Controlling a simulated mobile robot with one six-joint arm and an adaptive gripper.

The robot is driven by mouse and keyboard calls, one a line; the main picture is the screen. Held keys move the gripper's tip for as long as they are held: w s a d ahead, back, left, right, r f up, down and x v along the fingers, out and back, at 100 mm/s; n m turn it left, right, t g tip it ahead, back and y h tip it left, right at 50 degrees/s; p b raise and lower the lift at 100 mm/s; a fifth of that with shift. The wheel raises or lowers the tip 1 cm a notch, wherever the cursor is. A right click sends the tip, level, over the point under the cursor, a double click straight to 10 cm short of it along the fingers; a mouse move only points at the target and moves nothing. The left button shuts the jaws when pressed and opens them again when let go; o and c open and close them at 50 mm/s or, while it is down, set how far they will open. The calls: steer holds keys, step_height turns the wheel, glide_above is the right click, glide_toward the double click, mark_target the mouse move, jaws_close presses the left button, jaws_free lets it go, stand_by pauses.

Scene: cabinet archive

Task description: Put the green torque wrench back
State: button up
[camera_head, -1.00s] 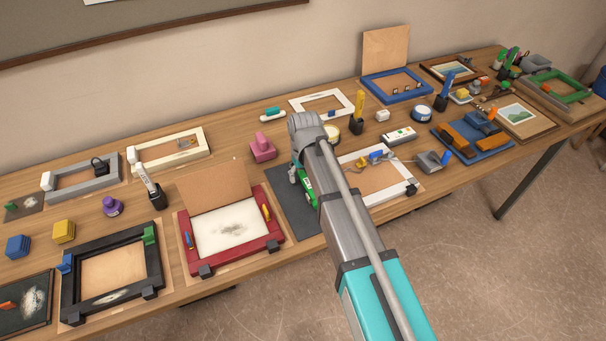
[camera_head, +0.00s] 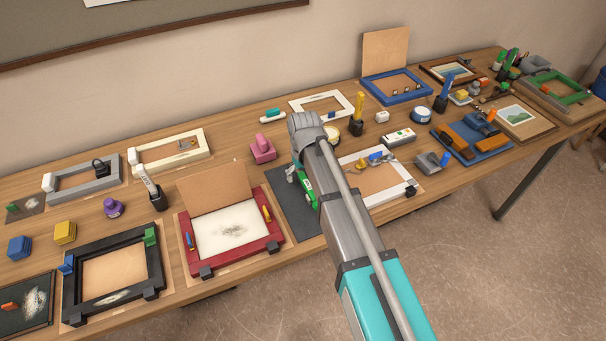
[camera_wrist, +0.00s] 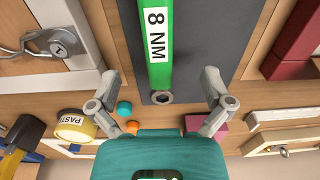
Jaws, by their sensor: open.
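The green torque wrench (camera_wrist: 156,65), with a white "8 NM" label and a grey ring end, shows large in the wrist view over a dark grey mat (camera_wrist: 205,40). In the head view the wrench (camera_head: 307,190) shows partly behind my arm, on the mat (camera_head: 285,205). My gripper (camera_wrist: 158,90) is open and empty, one finger on each side of the wrench's ring end, with gaps to both. In the head view my gripper (camera_head: 293,175) is mostly hidden by my arm and wrist.
A red frame (camera_head: 280,236) with an upright brown board stands left of the mat. A white frame (camera_head: 398,193) with metal parts lies to the right. A pink block (camera_head: 262,149) and a yellow tape roll (camera_wrist: 76,126) lie near my gripper. Bare tabletop shows behind the red frame.

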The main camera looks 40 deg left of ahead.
steer(key=shift+r+p, duration=2.55)
steer(key=shift+r, duration=0.15)
steer(key=shift+f, duration=0.15)
step_height(320, 180, down, 6)
steer(key=b, duration=0.6)
step_height(320, 180, up, 10)
steer(key=p, duration=0.9)
steer(key=shift+f, duration=0.25)
steer(key=shift+w+d+r, duration=0.1)
steer(key=shift+w+r, duration=0.05)
steer(key=shift+w, duration=0.1)
steer(key=w+d+r+m+p, duration=0.3)
steer(key=w+d, duration=0.6)
steer(key=w, duration=0.1)
steer(key=w+d+r+m+p, duration=0.2)
steer(key=w+d+r+p, duration=0.1)
steer(key=w+d, duration=0.6)
steer(key=shift+w+r+m+p, duration=0.4)
steer(key=shift+w+p, duration=0.1)
steer(key=shift+p, duration=0.15)
